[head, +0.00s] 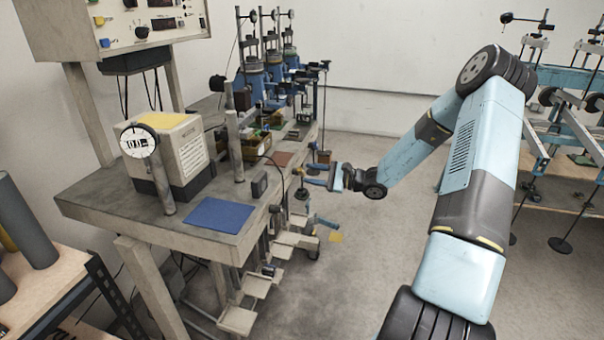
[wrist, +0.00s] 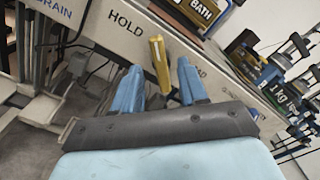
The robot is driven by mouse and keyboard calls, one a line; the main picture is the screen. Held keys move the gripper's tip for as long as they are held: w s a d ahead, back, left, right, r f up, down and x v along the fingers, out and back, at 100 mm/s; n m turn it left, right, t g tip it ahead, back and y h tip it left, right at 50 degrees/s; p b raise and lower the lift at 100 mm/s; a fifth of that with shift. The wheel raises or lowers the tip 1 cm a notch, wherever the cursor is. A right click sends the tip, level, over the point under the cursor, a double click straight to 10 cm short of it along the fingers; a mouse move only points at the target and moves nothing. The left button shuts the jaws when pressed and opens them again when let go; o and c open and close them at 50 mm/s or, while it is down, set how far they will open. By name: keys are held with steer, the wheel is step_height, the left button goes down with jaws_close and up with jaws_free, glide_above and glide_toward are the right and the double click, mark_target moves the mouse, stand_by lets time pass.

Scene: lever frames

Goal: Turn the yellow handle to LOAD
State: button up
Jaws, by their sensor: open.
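The yellow handle (wrist: 158,58) shows in the wrist view as an upright, slightly tilted bar against a pale panel. It stands just right of the word HOLD (wrist: 125,25). A partly hidden label ending in "AD" (wrist: 199,71) is further right, behind my right finger. My gripper (wrist: 160,78) is open, with one blue finger on each side of the handle's lower part as seen here. I cannot tell whether either finger touches it. In the head view my gripper (head: 316,177) is at the bench's right edge, and I cannot make out the handle there.
A "DRAIN" label (wrist: 52,32) is at the panel's left. A "BATH" box (wrist: 203,10) and a 1 kg weight (wrist: 284,98) stand above. The bench (head: 120,205) holds a dial box (head: 165,150) and blue mat (head: 217,215). Pale pedals (head: 237,320) project below; the floor to the right is mostly clear.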

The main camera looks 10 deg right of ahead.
mark_target(304, 172)
steer(key=shift+x, duration=1.95)
jaws_close()
